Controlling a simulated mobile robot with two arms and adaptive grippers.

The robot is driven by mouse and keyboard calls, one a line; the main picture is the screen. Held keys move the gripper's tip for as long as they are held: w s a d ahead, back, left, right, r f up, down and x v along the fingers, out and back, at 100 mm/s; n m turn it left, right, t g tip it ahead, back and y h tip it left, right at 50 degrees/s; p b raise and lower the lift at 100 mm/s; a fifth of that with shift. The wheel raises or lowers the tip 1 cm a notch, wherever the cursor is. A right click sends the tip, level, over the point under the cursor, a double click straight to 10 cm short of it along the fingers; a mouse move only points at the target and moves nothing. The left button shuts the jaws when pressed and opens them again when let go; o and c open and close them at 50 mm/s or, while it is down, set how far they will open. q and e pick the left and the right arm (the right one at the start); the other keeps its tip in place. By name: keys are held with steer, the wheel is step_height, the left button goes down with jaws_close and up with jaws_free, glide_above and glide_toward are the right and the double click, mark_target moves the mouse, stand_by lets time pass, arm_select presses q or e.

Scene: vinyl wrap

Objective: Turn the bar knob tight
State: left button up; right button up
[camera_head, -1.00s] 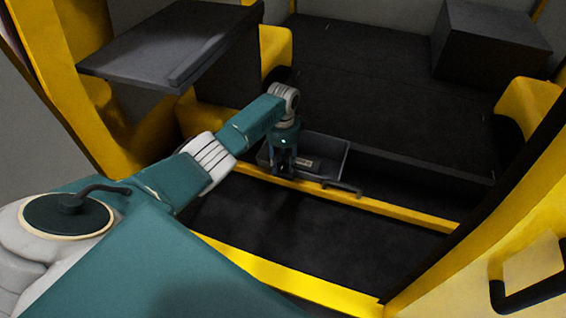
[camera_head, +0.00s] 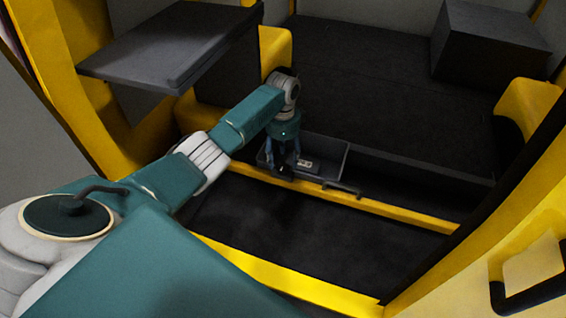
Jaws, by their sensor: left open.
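My left gripper (camera_head: 281,172) points down at the left end of an open dark grey drawer (camera_head: 335,147), by its front edge. Its fingers are open and small in view, and I make out nothing between them. A small pale-and-dark item (camera_head: 308,164) lies inside the drawer, just right of the fingers. A short dark bar (camera_head: 343,189) sits at the drawer's front, right of the gripper and apart from it. I cannot tell for sure which part is the bar knob; it may be hidden by the gripper. My right gripper is not in view.
A yellow rail (camera_head: 400,212) runs in front of the drawer. A grey raised panel (camera_head: 170,45) overhangs at upper left. A dark box (camera_head: 490,45) stands on the dark deck (camera_head: 370,75) at the back right. A black handle (camera_head: 530,300) is on the yellow frame at lower right.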

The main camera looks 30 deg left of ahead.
mark_target(283, 167)
arm_select(q)
step_height(283, 167, up, 9)
steer(key=shift+f, duration=0.2)
steer(key=shift+s+f, duration=0.1)
stand_by(0.5)
